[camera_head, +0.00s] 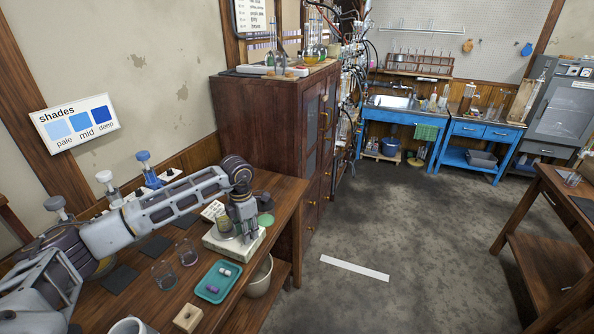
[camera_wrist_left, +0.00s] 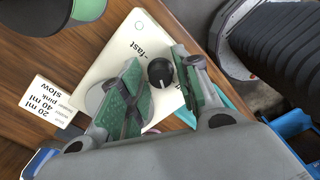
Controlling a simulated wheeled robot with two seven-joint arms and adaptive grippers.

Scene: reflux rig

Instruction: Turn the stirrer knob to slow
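The stirrer (camera_head: 229,252) is a pale, flat box on the wooden bench in the head view, with a round plate. Its white top (camera_wrist_left: 116,55) carries the word "fast" in the left wrist view. The black stirrer knob (camera_wrist_left: 160,72) has a small pale mark on it. My left gripper (camera_wrist_left: 158,86) points down over the stirrer with green-padded fingers apart, one on each side of the knob. I cannot tell whether they touch it. In the head view the left gripper (camera_head: 245,232) hides the knob. My right gripper is not in view.
A teal tray (camera_head: 206,295) with small pieces, glass beakers (camera_head: 164,275) and a wooden block (camera_head: 187,317) stand nearer. A tall wooden cabinet (camera_head: 255,128) rises behind the arm.

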